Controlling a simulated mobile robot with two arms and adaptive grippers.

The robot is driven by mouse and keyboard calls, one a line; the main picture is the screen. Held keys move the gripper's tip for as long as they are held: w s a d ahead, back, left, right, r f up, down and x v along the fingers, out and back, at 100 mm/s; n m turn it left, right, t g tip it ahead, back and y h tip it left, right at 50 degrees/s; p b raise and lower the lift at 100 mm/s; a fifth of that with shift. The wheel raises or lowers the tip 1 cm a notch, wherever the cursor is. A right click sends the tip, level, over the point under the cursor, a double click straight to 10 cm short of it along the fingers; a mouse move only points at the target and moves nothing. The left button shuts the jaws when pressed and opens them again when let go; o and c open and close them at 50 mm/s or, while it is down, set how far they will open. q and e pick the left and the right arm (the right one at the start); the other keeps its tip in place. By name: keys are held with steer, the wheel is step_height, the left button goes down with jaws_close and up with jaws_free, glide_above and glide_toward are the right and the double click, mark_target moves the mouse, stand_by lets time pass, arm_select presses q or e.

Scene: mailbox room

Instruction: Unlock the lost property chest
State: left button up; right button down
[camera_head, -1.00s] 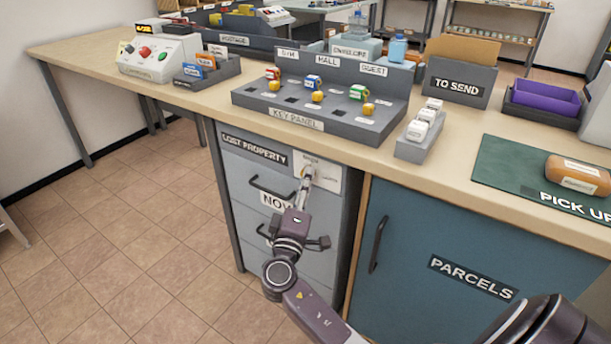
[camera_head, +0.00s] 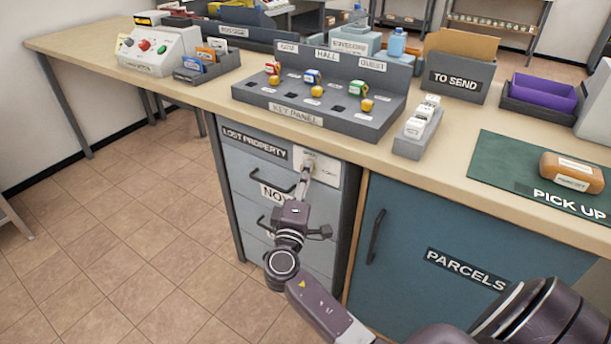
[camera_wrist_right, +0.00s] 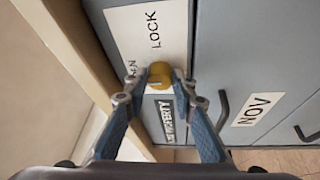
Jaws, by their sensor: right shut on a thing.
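The lost property chest (camera_head: 232,165) is a grey drawer unit under the counter, with a dark "LOST PROPERTY" label. A white lock plate (camera_head: 326,169) is at its upper right; "LOCK" and partly hidden lettering show on the plate in the right wrist view (camera_wrist_right: 150,30). My right gripper (camera_head: 306,172) is at this plate. In the right wrist view its fingers are shut on a round yellow key head (camera_wrist_right: 160,73) in front of the plate. The key's shaft is hidden, so how deep it sits cannot be told. My left gripper is not in view.
The key panel (camera_head: 345,124) on the counter holds yellow-headed keys with red, blue and green tags. The chest's drawer handles (camera_head: 272,184) lie left of my gripper. A teal "PARCELS" cabinet (camera_head: 410,235) stands to the right. The floor at left is clear.

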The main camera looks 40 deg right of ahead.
steer(key=c, duration=1.6)
jaws_free()
steer(key=v, duration=1.2)
